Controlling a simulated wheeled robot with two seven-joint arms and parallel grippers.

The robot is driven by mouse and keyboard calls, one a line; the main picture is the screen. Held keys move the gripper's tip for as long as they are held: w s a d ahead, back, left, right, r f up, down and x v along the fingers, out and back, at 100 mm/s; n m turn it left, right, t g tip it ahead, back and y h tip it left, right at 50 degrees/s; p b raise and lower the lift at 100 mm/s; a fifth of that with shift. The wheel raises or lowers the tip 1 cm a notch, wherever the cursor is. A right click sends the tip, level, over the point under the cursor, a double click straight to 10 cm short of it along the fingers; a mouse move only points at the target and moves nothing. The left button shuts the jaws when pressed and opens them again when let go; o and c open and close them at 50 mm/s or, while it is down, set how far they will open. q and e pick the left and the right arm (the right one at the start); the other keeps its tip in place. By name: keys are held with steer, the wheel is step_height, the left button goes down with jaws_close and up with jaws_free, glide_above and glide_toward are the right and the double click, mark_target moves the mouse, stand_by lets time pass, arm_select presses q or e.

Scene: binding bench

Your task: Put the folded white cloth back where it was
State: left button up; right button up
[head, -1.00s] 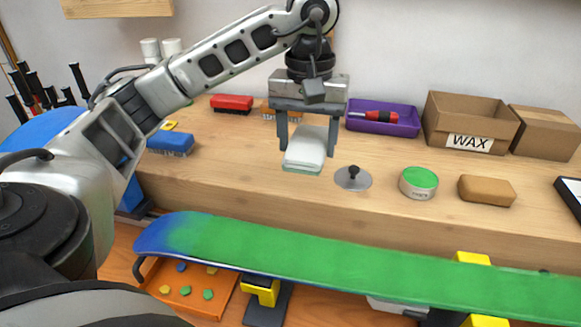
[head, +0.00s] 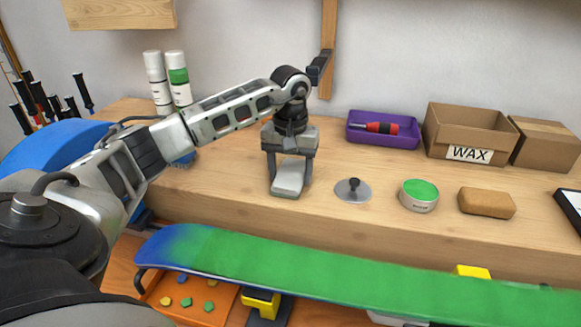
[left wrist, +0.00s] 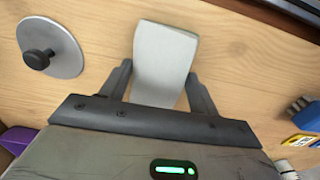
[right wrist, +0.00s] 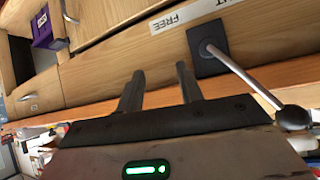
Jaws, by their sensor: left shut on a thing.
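The folded white cloth (head: 288,178) is between the fingers of my left gripper (head: 290,172), at or just above the wooden bench top, left of the round metal disc with a black knob (head: 352,190). The left wrist view shows the cloth (left wrist: 165,62) between the two dark fingers (left wrist: 158,88), its far end sticking out past them. I cannot tell whether the cloth touches the bench. My right gripper (right wrist: 158,85) shows only in the right wrist view, its fingers apart with nothing between them.
A green-lidded tin (head: 418,195) and a tan block (head: 487,203) stand right of the disc. A purple tray (head: 383,143) and a box marked WAX (head: 467,131) stand behind. A green board (head: 340,266) lies along the front.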

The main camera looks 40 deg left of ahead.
mark_target(290, 173)
arm_select(q)
steer(key=shift+f, duration=0.2)
steer(key=o, duration=0.9)
steer(key=shift+r, duration=0.15)
step_height(290, 173, up, 12)
steer(key=shift+r, duration=0.1)
